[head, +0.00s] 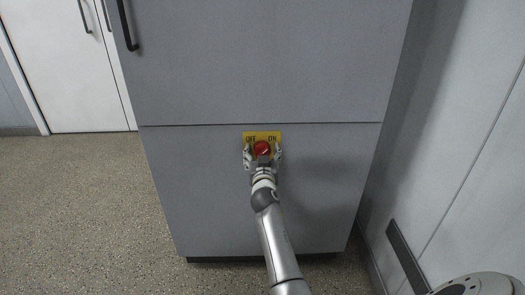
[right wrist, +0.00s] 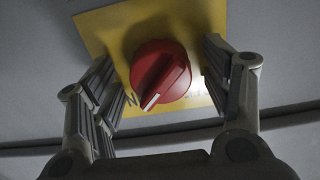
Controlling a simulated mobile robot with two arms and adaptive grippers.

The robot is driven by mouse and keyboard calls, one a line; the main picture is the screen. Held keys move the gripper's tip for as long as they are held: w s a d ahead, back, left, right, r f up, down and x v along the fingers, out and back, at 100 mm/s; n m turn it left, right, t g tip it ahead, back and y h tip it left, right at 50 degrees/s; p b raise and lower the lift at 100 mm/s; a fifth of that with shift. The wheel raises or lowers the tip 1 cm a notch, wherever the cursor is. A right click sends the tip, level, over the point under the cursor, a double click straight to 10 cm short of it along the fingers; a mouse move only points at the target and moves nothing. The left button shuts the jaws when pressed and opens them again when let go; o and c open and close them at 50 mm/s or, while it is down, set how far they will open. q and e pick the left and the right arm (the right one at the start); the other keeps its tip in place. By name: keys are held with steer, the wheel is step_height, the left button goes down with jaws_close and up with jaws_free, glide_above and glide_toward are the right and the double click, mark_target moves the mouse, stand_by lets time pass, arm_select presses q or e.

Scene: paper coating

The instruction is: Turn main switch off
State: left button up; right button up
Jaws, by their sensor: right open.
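The main switch is a round red knob (head: 262,148) with a white pointer mark, on a yellow plate (head: 262,134) labelled OFF at left and ON at right. My right gripper (head: 262,154) is open at the plate, one finger on each side of the knob. In the right wrist view the red knob (right wrist: 160,73) sits between the open fingers (right wrist: 160,85) with gaps on both sides, so they seem not to touch it. The yellow plate (right wrist: 110,25) is partly hidden by the fingers there. My left gripper is not in view.
The plate is on the lower front of a tall grey cabinet (head: 270,60), below a horizontal seam. A black handle (head: 128,28) is at its upper left. A pale wall (head: 470,150) stands close on the right. Speckled floor (head: 80,210) is free on the left, before white doors (head: 65,65).

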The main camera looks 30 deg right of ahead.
steer(key=shift+a, duration=0.1)
steer(key=shift+c, duration=0.3)
steer(key=c, duration=1)
